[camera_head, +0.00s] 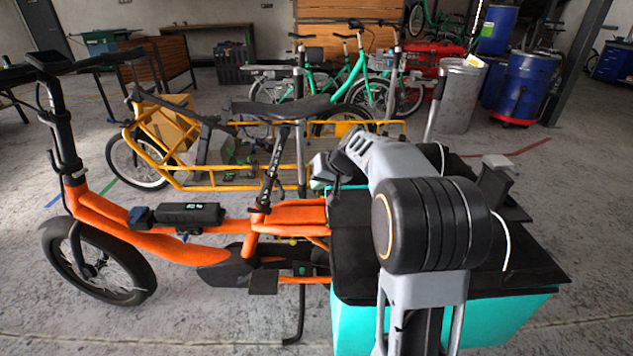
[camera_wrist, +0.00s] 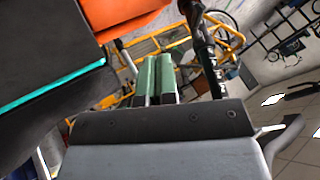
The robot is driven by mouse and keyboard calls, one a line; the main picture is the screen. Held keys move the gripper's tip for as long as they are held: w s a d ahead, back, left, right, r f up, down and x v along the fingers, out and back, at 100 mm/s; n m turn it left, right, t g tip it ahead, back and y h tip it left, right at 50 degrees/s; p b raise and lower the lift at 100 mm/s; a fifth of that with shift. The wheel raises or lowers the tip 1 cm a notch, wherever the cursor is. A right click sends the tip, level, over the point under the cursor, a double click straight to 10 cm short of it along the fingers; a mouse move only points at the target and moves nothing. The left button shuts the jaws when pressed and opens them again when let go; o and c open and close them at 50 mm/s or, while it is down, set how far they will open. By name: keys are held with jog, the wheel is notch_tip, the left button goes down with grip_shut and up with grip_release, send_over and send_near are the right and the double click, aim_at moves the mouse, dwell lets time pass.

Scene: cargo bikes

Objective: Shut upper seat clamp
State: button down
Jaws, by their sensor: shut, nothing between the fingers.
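The orange cargo bike (camera_head: 160,240) stands side-on with its black saddle (camera_head: 290,106) on a dark, slanted seat post (camera_head: 272,168). Dark clamp parts show along the post, but the upper seat clamp's lever and its position are too small to tell. My gripper (camera_head: 320,170) is just right of the post in the head view, at the end of my grey arm. In the wrist view, the two green fingers of my gripper (camera_wrist: 158,62) lie together, empty. There the dark post (camera_wrist: 203,52) runs just right of the fingers, seemingly apart from them.
A teal cargo box (camera_head: 350,315) with a black top is at the bike's rear, beneath my arm. A yellow cargo bike (camera_head: 225,181) stands behind, with green bikes (camera_head: 375,80) farther back. Blue barrels (camera_head: 525,85) stand at back right. Floor at front left is clear.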

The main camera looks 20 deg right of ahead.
jog(key=w+a+f+b, duration=0.2)
jog(key=w+a+f, duration=0.2)
jog(key=a+f, duration=0.1)
jog(key=shift+a, duration=0.65)
jog(key=shift+a, duration=0.1)
